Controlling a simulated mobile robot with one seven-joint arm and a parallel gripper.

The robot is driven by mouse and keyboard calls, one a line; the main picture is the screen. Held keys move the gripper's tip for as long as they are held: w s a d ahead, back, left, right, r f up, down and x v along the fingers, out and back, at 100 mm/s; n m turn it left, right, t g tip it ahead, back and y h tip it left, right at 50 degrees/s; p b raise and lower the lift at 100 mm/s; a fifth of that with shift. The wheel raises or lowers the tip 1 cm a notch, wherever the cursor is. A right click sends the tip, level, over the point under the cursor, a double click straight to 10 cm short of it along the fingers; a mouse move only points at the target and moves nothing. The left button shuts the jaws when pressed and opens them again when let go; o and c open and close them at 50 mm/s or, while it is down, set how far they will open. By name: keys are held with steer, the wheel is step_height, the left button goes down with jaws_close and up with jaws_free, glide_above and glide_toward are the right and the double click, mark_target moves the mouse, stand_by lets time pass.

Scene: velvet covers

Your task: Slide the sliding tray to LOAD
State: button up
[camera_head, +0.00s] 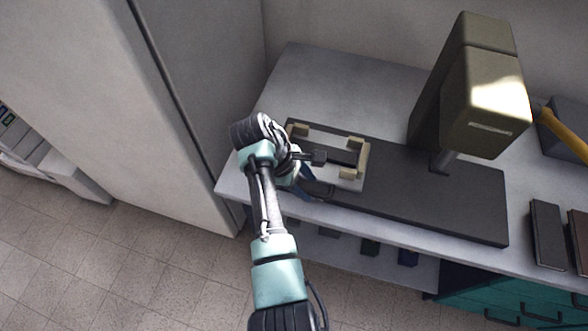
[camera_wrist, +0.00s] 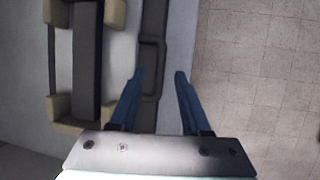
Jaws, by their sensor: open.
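The sliding tray (camera_head: 350,183) is a light plate at the left end of the dark machine base. It carries beige corner blocks and a dark book-like bar (camera_head: 343,157); its pale surface also shows in the wrist view (camera_wrist: 120,70). A dark loop handle (camera_wrist: 152,97) runs along the tray's front side in the wrist view. My gripper (camera_wrist: 159,74) is open, with its blue fingers on either side of the handle's near part in the picture. The left finger overlaps the handle's edge; contact cannot be told. In the head view my gripper (camera_head: 316,192) is at the tray's front edge, partly hidden by my arm. No LOAD mark is legible.
The olive press head (camera_head: 485,105) stands over the dark base (camera_head: 450,205) on the right. Dark books (camera_head: 548,235) lie at the far right of the grey counter. A tall pale cabinet (camera_head: 110,90) is close on the left. Tiled floor (camera_head: 130,265) is free in front.

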steer(key=v, duration=1)
steer(key=shift+r, duration=0.15)
steer(key=w+a+r+m+t+y, duration=0.2)
steer(key=w+r+m+t+y, duration=0.15)
steer(key=w+r+t, duration=0.65)
step_height(320, 180, up, 21)
steer(key=m+t+y, duration=0.1)
steer(key=m+t, duration=0.3)
steer(key=t, duration=0.1)
steer(key=s+d+r+m+t, duration=0.2)
steer(key=s+r+t, duration=0.4)
steer(key=s+r, duration=0.3)
steer(key=s+d+r+m+t, duration=0.2)
steer(key=s+r+m+t, duration=0.3)
steer(key=s+r, duration=0.5)
step_height(320, 180, up, 7)
steer(key=shift+r+t, duration=0.15)
steer(key=shift+t, duration=0.25)
steer(key=shift+s+y, duration=0.1)
steer(key=shift+y, duration=0.15)
